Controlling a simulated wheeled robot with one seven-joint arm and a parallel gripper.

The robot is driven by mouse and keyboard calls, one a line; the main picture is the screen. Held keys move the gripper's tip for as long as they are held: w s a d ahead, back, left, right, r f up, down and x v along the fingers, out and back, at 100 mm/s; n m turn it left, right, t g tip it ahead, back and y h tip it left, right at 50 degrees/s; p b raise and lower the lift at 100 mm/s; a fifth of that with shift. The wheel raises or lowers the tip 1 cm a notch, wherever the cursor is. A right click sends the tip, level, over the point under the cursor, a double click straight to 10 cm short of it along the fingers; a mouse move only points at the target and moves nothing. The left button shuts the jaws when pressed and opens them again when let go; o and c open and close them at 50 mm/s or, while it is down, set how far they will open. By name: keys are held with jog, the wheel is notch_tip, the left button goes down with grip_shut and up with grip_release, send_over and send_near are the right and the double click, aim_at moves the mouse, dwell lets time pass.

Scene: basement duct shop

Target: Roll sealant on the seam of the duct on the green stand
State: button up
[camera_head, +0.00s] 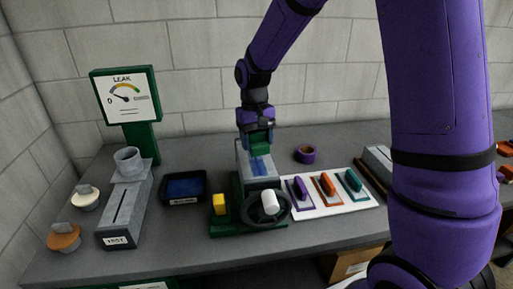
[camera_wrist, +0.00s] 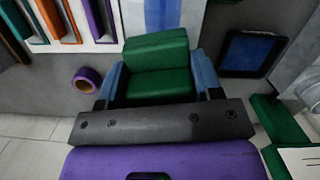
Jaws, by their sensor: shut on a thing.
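A grey duct (camera_head: 243,166) sits on the green stand (camera_head: 222,229), which has a black handwheel (camera_head: 281,213) with a white knob at its front. A blue band (camera_head: 261,166) runs along the duct's top; the duct also shows at the top of the wrist view (camera_wrist: 190,14). My gripper (camera_head: 259,149) is over the duct's far end, shut on a green block-shaped tool (camera_wrist: 157,62) between its blue fingers. The tool's underside is hidden, so I cannot tell whether it touches the duct. A black tray (camera_head: 183,201) of blue sealant (camera_head: 184,187) lies left of the stand.
A grey test duct (camera_head: 124,214) and a green LEAK gauge board (camera_head: 126,97) stand at left, near two round plugs (camera_head: 64,238). At right are a purple ring (camera_head: 305,155) and a white board (camera_head: 329,207) with purple, orange and teal handled tools. A yellow block (camera_head: 219,204) is on the stand.

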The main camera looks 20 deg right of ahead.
aim_at(257, 132)
jog(key=shift+r, duration=2.25)
jog(key=shift+s, duration=0.1)
